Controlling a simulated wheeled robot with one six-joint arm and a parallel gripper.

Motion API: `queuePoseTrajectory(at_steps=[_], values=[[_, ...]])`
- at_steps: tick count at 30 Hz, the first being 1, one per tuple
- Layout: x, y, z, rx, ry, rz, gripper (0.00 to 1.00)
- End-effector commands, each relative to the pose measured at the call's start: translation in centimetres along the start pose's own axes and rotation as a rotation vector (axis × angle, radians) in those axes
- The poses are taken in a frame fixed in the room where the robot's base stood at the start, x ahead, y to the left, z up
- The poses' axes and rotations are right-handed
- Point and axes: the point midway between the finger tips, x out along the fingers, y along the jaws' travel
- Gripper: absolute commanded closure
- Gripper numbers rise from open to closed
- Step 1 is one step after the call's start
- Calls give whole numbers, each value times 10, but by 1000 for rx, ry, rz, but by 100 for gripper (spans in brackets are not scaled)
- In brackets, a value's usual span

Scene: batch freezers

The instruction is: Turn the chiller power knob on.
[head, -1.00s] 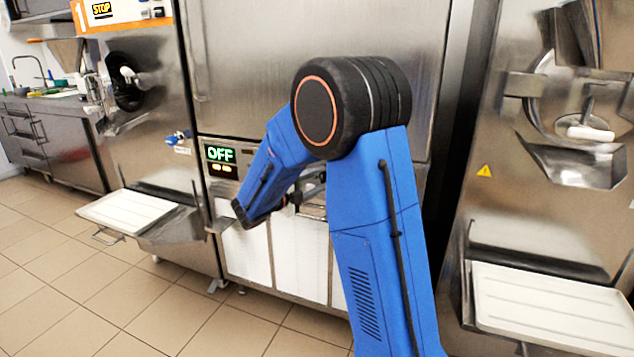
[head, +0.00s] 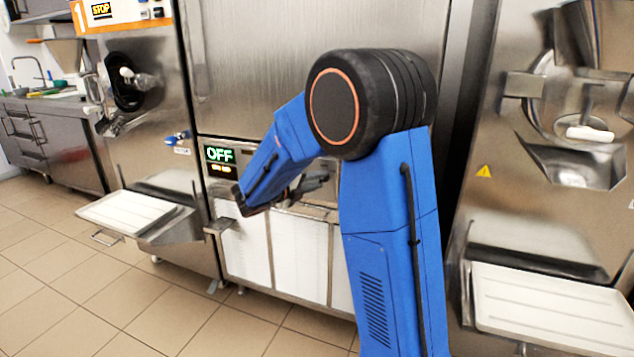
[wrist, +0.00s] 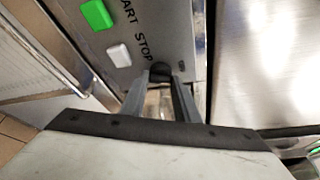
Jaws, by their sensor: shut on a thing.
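The chiller's black power knob (wrist: 160,70) shows in the wrist view on a grey metal panel, beside the STOP lettering. My gripper (wrist: 162,82) has its two fingers shut on the knob, one on each side. The fingers hide part of the knob, and I cannot make out its pointer. In the head view the chiller's display (head: 220,154) reads OFF in green. My gripper (head: 318,182) shows there only partly, at the chiller's front; the knob is hidden behind my arm.
A green START button (wrist: 97,14) and a white STOP button (wrist: 119,55) sit left of the knob. White trays (head: 130,211) (head: 550,305) jut out from the machines on both sides. Tiled floor in front is clear.

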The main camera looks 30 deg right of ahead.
Motion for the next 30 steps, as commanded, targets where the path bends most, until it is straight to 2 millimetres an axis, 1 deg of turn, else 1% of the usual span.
queuePoseTrajectory(at_steps=[21,30], values=[[1,-9,-2,632,-1,259,94],[2,-11,-4,872,-1,358,94]])
